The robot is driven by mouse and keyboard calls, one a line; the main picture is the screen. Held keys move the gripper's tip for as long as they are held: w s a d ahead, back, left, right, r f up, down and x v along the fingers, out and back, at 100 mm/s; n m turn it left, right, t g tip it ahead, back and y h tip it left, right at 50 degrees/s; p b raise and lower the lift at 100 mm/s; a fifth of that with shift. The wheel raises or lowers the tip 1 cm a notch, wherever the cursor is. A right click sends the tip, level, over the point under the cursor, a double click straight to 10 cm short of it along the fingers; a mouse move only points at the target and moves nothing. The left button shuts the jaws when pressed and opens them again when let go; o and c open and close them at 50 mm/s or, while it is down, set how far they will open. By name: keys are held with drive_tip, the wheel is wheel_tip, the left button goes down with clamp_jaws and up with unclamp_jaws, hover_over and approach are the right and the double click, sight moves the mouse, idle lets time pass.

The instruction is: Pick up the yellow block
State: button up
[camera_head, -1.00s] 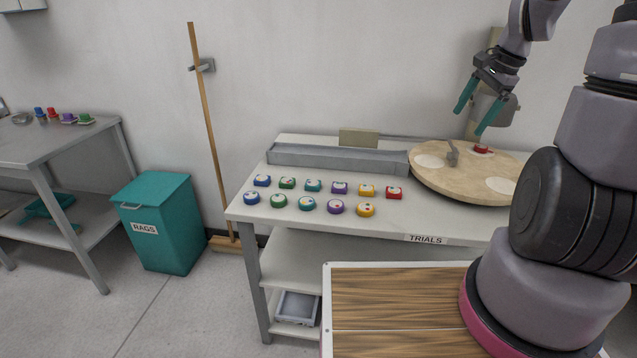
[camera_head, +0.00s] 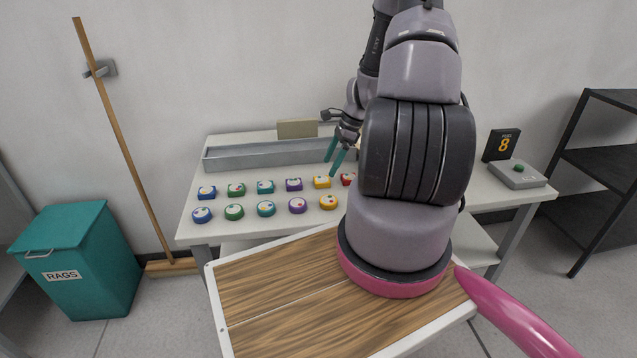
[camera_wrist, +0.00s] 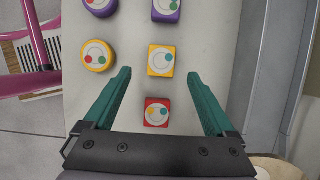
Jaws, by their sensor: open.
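The square yellow block (camera_head: 321,182) with a pale round face and coloured dots stands in the back row on the table. In the wrist view the yellow block (camera_wrist: 161,60) lies just beyond my fingertips, centred between their lines. My gripper (camera_head: 338,160) is open and empty, with green fingers pointing down near the right end of the rows. In the wrist view my gripper (camera_wrist: 158,74) shows a square red block (camera_wrist: 157,112) in the gap between its fingers, apparently below them. A round yellow piece (camera_head: 328,202) stands in the front row.
Blue, green, teal and purple pieces (camera_head: 266,208) fill the rows to the left. A grey trough (camera_head: 262,153) lies behind them. A grey box with a green button (camera_head: 519,176) and a display reading 8 (camera_head: 502,145) stand at right. My arm hides the middle of the table.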

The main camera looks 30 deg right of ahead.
sight(324, 179)
drive_tip(key=x, duration=0.5)
drive_tip(key=shift+w+f, duration=0.15)
drive_tip(key=shift+f, duration=0.2)
drive_tip(key=shift+c, duration=0.3)
drive_tip(key=shift+d, duration=0.1)
clamp_jaws()
drive_tip(key=shift+r, duration=0.1)
